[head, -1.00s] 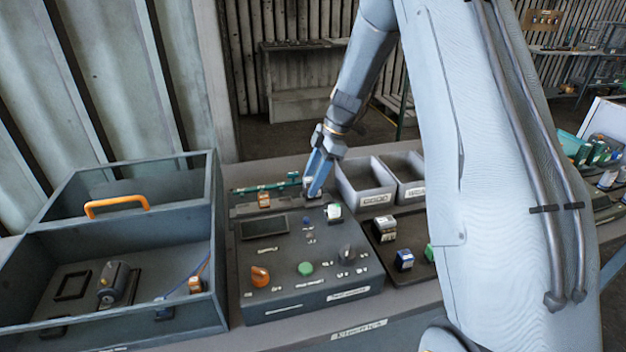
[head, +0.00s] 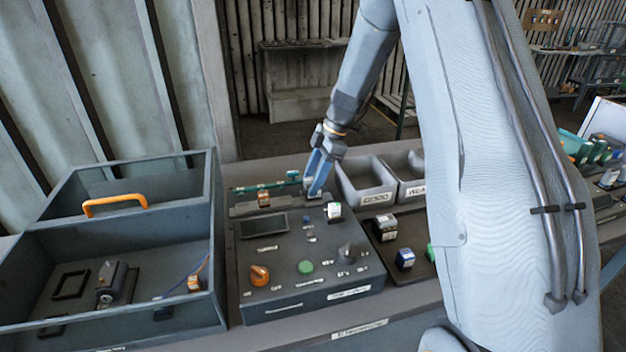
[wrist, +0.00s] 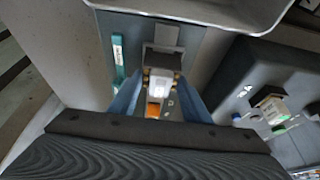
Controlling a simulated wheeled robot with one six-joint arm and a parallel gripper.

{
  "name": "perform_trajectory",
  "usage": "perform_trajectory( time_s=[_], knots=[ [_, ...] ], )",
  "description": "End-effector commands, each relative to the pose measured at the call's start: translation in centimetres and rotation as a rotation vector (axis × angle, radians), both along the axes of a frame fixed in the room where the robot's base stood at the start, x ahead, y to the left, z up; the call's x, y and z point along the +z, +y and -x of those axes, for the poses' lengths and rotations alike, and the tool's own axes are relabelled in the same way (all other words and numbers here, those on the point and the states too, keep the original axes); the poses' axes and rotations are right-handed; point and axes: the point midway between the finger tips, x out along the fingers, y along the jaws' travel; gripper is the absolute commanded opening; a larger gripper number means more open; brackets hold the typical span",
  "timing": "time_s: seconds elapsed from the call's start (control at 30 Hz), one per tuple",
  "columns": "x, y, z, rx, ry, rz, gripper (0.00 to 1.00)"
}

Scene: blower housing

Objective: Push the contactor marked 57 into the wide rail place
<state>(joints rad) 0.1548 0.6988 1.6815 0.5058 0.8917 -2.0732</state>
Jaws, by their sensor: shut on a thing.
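My gripper (head: 316,180) reaches down to the back right part of the grey control box. In the wrist view its two blue fingers (wrist: 160,98) are shut on a small contactor (wrist: 160,82) with a pale front and dark top. The same contactor (head: 311,191) shows small between the fingertips in the head view. Its marking cannot be read. It is at the rail strip (head: 245,210) along the back of the box. I cannot tell whether it is seated in a rail place. A grey part (wrist: 165,37) lies just beyond it in the wrist view.
An orange-fronted part (head: 264,199) sits on the strip to the left, near a teal terminal strip (head: 293,176). A white-topped part (head: 333,211) stands just right of the gripper. Grey bins (head: 371,196) are close on the right; an open toolbox (head: 213,260) is left.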

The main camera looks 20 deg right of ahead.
Motion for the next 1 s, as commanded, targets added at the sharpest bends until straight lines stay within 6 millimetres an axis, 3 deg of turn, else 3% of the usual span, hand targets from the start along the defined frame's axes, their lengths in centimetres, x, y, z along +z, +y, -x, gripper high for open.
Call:
perform_trajectory(
  time_s=[0.63, 0.67, 0.77, 1.0],
  knots=[
    [-1.2, 0.0, 0.0, 0.0, -0.001, 0.0, 0.24],
    [-1.2, 0.0, 0.0, 0.0, -0.001, 0.0, 0.47],
    [-1.2, 0.0, 0.0, 0.0, -0.001, 0.0, 0.64],
    [-1.2, 0.0, 0.0, 0.0, 0.0, 0.0, 0.65]
  ],
)
